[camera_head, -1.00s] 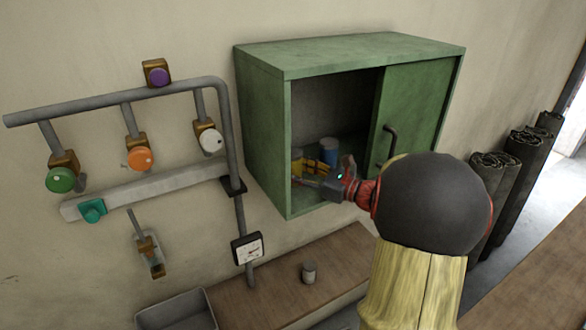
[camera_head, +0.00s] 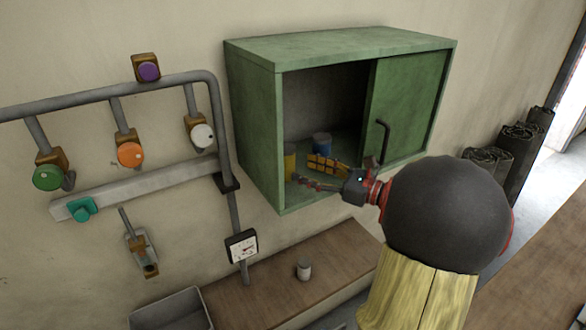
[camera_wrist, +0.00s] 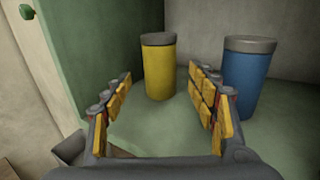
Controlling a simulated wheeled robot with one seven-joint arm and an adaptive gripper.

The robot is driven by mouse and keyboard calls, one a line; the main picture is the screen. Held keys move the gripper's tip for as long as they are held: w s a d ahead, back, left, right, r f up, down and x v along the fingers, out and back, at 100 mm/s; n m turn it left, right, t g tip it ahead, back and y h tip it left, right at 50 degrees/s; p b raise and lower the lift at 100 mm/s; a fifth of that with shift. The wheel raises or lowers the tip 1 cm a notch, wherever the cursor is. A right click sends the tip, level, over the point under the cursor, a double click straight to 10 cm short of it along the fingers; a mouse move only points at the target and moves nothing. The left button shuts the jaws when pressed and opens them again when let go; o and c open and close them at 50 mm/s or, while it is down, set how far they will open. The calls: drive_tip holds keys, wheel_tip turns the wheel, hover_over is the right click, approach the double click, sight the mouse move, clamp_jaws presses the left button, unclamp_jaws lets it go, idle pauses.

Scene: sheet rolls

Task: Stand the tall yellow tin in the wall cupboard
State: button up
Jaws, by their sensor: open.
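The tall yellow tin (camera_head: 290,160) with a grey lid stands upright on the floor of the green wall cupboard (camera_head: 255,120), near its left wall. In the wrist view the yellow tin (camera_wrist: 158,72) stands beyond my fingertips, seen through the gap between them and apart from both. My gripper (camera_head: 311,172) is open and empty at the cupboard's open left half. In the head view the tin is partly hidden by the cupboard's left front edge.
A blue tin (camera_head: 321,144) stands to the right of the yellow one, close beyond my right finger. The sliding door (camera_head: 410,105) covers the cupboard's right half. A small grey tin (camera_head: 304,268) stands on the bench (camera_head: 330,260) below.

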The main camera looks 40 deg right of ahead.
drive_tip(key=shift+b+v, duration=0.35)
drive_tip(key=shift+v, duration=2.05)
